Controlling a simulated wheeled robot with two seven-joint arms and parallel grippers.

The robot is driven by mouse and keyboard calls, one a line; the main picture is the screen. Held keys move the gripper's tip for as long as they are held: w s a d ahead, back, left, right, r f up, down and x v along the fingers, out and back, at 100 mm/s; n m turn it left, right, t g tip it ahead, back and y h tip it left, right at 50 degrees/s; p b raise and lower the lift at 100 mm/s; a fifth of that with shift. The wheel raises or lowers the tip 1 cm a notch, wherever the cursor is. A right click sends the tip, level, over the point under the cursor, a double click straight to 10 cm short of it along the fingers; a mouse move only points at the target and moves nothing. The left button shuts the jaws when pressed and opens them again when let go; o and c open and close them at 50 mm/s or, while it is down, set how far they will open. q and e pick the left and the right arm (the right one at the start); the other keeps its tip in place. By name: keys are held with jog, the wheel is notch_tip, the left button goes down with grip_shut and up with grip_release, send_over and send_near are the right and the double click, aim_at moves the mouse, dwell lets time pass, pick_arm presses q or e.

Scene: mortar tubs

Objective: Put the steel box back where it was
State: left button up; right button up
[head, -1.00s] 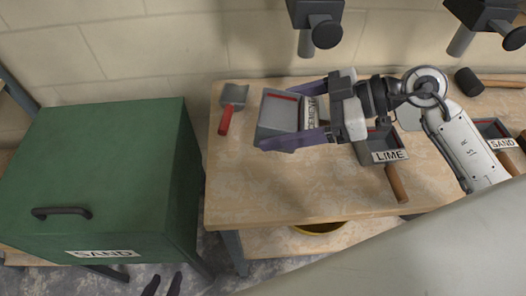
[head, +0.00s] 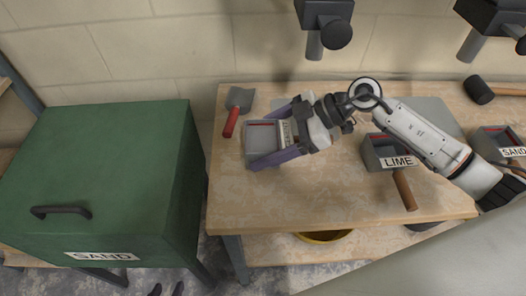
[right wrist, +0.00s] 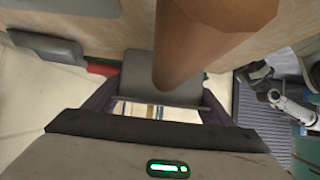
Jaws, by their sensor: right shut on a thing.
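The steel box (head: 259,147), a grey open box with a red line inside and a partly covered label, is over the left part of the table in the head view. My right gripper (head: 272,146) is shut on it, with purple fingers along its two sides. I cannot tell whether the box touches the table. In the right wrist view the grey box (right wrist: 160,85) shows between the fingers, with a brown wooden handle (right wrist: 212,40) close to the camera.
A red-handled scraper (head: 232,118) lies left of the box. The LIME box (head: 378,152) and SAND box (head: 490,140) stand to the right, a mallet (head: 480,90) behind. A green SAND bin (head: 110,170) stands left of the table (head: 300,205). The table's front is clear.

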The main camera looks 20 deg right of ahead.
aim_at(296, 138)
jog(key=shift+f, duration=1.65)
jog(key=o, duration=1.7)
jog(key=shift+f, duration=0.2)
jog(key=v, duration=1.2)
jog(key=shift+r+b, duration=0.2)
jog(key=shift+b, duration=0.2)
jog(key=shift+s, duration=0.15)
